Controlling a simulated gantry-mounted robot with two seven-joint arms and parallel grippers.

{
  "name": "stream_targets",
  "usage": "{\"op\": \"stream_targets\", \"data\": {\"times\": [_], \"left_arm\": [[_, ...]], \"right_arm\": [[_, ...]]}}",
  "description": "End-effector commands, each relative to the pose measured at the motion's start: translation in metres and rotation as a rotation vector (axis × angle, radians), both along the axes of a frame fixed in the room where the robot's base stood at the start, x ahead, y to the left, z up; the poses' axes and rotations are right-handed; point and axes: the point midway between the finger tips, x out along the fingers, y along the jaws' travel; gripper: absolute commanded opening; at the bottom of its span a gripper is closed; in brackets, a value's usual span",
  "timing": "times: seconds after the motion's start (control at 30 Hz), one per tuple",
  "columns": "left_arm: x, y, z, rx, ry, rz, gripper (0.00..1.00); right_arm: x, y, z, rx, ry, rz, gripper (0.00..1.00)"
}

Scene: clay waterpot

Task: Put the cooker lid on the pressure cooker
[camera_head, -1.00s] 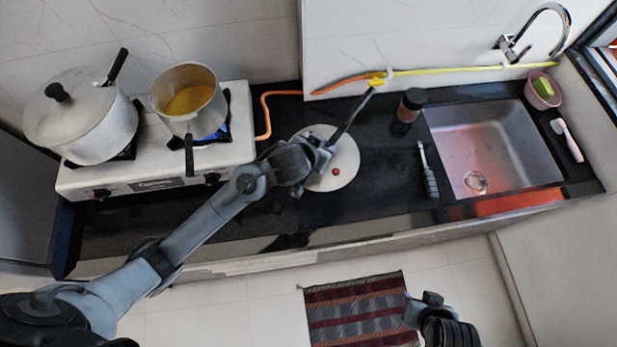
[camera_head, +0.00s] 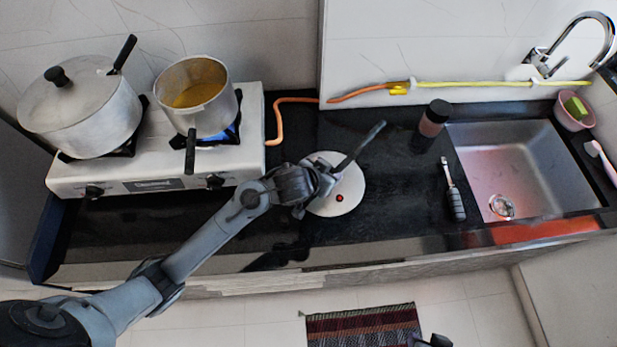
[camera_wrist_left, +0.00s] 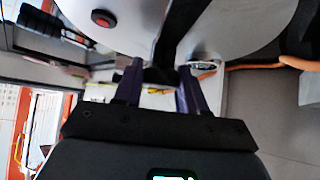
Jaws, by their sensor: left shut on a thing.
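The cooker lid (camera_head: 348,193) is a pale disc with a red button and a long black handle, over the dark counter right of the stove. My left gripper (camera_head: 325,180) is shut on the lid's handle near its left edge; whether the lid touches the counter I cannot tell. In the left wrist view the lid (camera_wrist_left: 130,20) fills the top, with its dark handle between the fingers (camera_wrist_left: 160,85). The pressure cooker (camera_head: 212,112) is an open, long-handled metal pot with yellow contents on the right burner. My right gripper (camera_head: 435,341) barely shows at the bottom edge.
A large lidded pot (camera_head: 85,118) stands on the left burner of the stove (camera_head: 120,185). An orange hose (camera_head: 278,122) runs behind the lid. A dark bottle (camera_head: 432,120), a brush (camera_head: 453,190) and the sink (camera_head: 520,165) lie to the right.

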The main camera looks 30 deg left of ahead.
Motion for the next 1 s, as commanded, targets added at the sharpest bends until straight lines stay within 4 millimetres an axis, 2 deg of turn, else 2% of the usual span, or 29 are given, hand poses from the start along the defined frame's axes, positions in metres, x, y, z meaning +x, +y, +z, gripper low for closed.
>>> {"op": "stream_targets", "data": {"times": [0.03,0.2,0.4,0.63,0.9,1.0], "left_arm": [[0.000,0.012,-0.006,0.001,-0.001,0.003,0.00],[-0.002,0.041,-0.023,0.002,-0.002,0.001,0.00],[-0.003,0.060,-0.035,-0.001,-0.004,0.000,0.00],[-0.003,0.064,-0.042,-0.002,-0.004,-0.001,0.00],[-0.003,0.065,-0.074,-0.001,-0.003,0.000,0.00],[-0.003,0.064,-0.078,-0.001,-0.004,-0.001,0.00]], "right_arm": [[0.000,0.000,0.000,0.001,0.000,-0.001,0.43],[0.000,0.001,-0.001,0.005,0.001,-0.003,0.43],[-0.001,0.002,-0.003,0.006,0.002,-0.003,0.43],[-0.001,0.001,-0.006,0.006,0.003,-0.002,0.43],[-0.001,0.000,-0.020,-0.001,0.003,0.002,0.43],[-0.001,-0.001,-0.021,-0.004,0.004,0.003,0.43]]}}
